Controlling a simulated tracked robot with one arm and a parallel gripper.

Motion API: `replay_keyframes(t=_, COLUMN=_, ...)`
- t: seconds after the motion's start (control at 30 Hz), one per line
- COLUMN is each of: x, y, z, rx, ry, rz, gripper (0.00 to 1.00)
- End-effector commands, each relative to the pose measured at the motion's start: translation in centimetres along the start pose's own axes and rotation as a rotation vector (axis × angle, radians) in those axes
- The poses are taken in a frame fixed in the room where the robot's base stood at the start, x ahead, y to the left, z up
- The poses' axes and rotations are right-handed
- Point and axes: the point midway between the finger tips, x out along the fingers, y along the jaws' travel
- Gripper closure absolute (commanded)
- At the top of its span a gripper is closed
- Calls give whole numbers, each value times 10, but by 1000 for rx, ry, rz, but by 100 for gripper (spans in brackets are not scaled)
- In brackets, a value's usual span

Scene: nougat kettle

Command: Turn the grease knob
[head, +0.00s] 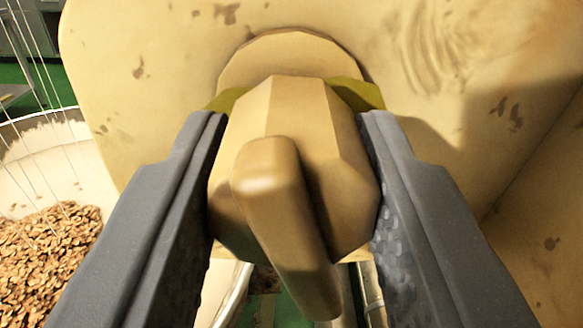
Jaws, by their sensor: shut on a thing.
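The grease knob (292,130) is a tan, faceted knob with a raised bar handle (272,190) on its face. It sits on a round tan boss (290,58) on a stained cream panel. The bar slants from upper left to lower right in the head view. My gripper (292,185) is shut on the knob, with one dark grey finger against its left side and one against its right. Olive-green pieces (355,94) show behind the knob on both sides. The inner faces of the fingers are partly hidden by the knob.
The cream panel (150,60) fills the view behind the knob, with another panel face (545,220) at right. At left stands a pale kettle (70,150) holding brown nuts (50,250), with thin wires above it. Metal pipes and green floor show below.

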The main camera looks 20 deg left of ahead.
Motion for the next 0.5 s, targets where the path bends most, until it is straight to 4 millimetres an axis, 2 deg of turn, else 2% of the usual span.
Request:
replay_keyframes(t=0.2, x=0, y=-2, z=4, rx=171, ry=-7, rz=-4, gripper=89)
replay_keyframes(t=0.5, x=0, y=-2, z=3, rx=317, ry=-6, rz=-5, gripper=89)
